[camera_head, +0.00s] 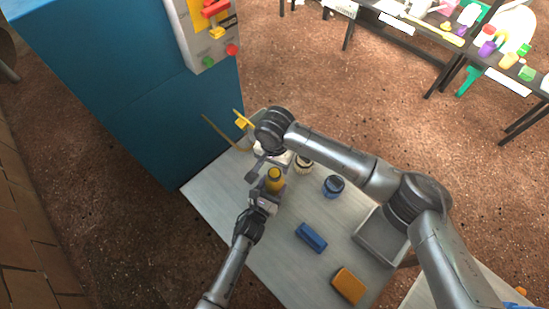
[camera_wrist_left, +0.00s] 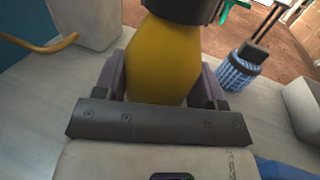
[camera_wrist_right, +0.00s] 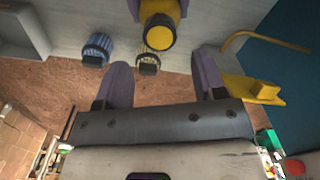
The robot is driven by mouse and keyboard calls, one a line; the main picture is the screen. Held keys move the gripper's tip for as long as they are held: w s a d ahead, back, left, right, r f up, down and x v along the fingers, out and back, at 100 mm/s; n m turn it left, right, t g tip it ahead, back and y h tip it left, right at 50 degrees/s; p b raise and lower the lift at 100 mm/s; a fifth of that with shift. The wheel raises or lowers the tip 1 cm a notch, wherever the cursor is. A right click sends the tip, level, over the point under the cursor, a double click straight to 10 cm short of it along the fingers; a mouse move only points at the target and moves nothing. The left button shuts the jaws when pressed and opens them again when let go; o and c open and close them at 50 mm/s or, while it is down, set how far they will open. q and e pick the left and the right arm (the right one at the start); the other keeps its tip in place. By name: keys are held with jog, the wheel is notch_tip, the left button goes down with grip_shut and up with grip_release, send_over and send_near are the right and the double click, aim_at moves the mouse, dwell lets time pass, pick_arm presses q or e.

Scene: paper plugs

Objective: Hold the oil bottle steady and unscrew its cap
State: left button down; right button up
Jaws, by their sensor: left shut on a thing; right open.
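The yellow oil bottle (camera_head: 274,183) stands upright at the left part of the grey table. My left gripper (camera_head: 265,200) is shut on its body; the left wrist view shows a finger on each side of the yellow bottle (camera_wrist_left: 165,60). Its dark cap (camera_wrist_left: 185,8) is cut off by the top edge there. In the right wrist view the cap (camera_wrist_right: 159,32) shows from above as a dark ring with a yellow centre. My right gripper (camera_head: 268,165) is open and empty beside the bottle top, its fingers (camera_wrist_right: 162,78) apart from the cap.
A blue-ribbed jar (camera_head: 333,187) and a pale ribbed jar (camera_head: 304,165) stand close by. A blue block (camera_head: 311,237), an orange block (camera_head: 349,286) and a grey tray (camera_head: 381,240) lie farther right. A yellow handle (camera_head: 242,120) and a blue cabinet (camera_head: 130,90) are behind.

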aim_at(275, 173)
jog(key=shift+f, duration=3.3)
